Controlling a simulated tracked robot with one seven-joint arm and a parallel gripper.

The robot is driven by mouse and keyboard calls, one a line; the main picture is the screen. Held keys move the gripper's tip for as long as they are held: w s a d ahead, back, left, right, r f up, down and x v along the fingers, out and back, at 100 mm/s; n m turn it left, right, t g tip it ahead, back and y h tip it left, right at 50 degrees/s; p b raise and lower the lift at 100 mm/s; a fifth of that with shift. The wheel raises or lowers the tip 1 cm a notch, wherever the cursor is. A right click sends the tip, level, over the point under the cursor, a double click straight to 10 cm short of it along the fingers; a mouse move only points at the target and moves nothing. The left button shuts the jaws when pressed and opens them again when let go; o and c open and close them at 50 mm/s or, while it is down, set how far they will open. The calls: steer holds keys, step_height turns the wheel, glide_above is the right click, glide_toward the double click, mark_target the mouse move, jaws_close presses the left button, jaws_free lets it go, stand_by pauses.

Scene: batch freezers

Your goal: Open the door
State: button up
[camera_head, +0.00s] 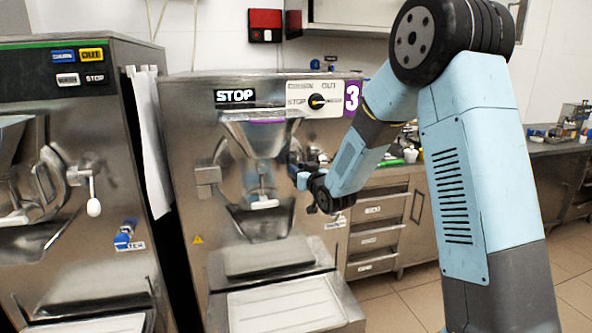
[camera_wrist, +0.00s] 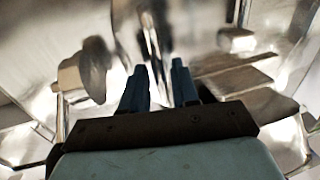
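The door of the middle freezer (camera_head: 228,187) is a steel front panel with a funnel-shaped chute, and it looks closed. A white-tipped lever (camera_head: 264,204) sits low on the chute. My gripper (camera_head: 299,178) is at the right side of this door, close to its edge. In the wrist view, the two blue fingers of my gripper (camera_wrist: 160,82) are apart, with blurred shiny metal beyond them. I see nothing clearly held between them. The arm's wrist hides part of the door's right edge, and I cannot tell whether the fingers touch the metal.
A second freezer (camera_head: 75,270) stands at the left, with a white cloth (camera_head: 150,140) in the gap. A steel tray (camera_head: 285,303) juts out below the door. Drawers (camera_head: 378,238) stand behind at the right. Tiled floor (camera_head: 400,300) shows clear beside them.

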steer(key=shift+w+a, duration=0.25)
steer(key=shift+w, duration=0.2)
steer(key=shift+c, duration=0.3)
jaws_close()
